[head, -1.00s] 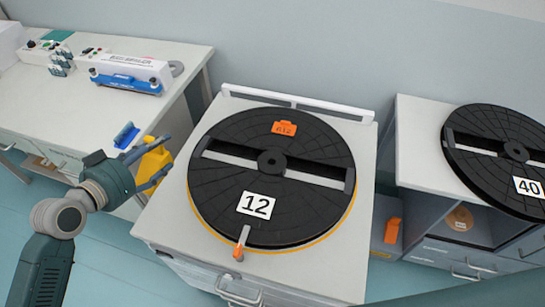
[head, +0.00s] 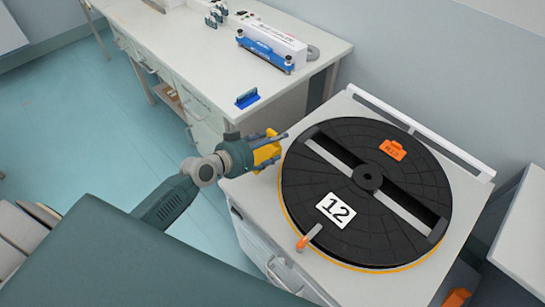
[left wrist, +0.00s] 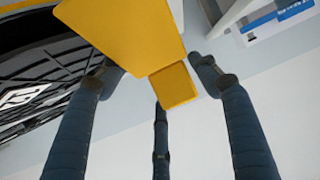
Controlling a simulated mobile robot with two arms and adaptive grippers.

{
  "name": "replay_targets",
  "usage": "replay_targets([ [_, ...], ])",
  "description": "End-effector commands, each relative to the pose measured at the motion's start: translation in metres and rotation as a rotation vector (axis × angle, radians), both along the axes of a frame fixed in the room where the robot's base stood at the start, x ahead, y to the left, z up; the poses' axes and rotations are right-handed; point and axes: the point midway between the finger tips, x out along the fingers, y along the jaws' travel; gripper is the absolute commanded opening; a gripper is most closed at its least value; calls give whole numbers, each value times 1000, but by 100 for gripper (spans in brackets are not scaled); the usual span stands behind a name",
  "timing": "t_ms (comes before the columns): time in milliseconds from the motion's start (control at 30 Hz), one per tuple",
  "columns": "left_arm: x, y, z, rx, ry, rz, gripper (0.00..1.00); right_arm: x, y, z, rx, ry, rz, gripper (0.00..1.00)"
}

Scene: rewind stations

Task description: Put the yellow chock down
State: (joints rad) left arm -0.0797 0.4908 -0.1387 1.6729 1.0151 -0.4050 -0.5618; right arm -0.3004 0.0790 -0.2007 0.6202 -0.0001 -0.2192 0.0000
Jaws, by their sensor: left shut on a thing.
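The yellow chock (head: 265,153) is between the fingers of my left gripper (head: 272,149), which is shut on it. In the head view they are at the left edge of the cart top, beside the black reel marked 12. I cannot tell whether the chock touches the cart top. In the left wrist view the chock (left wrist: 130,38) fills the top middle, with the gripper's dark fingers (left wrist: 160,110) around it. My right gripper is not in view.
The black reel 12 (head: 340,165) lies on the cart (head: 262,195), with an orange tag (head: 393,149) and an orange-tipped lever (head: 308,237) at its rim. A white bench (head: 190,50) at the back holds a blue-fronted device (head: 268,46) and a small blue item (head: 247,98). Open floor (head: 60,120) lies to the left.

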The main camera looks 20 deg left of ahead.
Motion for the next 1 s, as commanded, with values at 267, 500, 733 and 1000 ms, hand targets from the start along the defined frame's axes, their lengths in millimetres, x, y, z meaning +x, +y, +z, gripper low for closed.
replay_targets([
  [267, 1, 0, -30, 0, -2, 1, 26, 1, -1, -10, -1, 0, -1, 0],
  [500, 1, 0, -62, 1, -5, 1, 26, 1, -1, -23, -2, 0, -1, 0],
  [733, 1, 0, -62, 0, -4, 2, 26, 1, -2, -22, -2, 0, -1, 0],
  [1000, 0, 0, -65, 1, -1, 1, 82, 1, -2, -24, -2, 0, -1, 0],
])
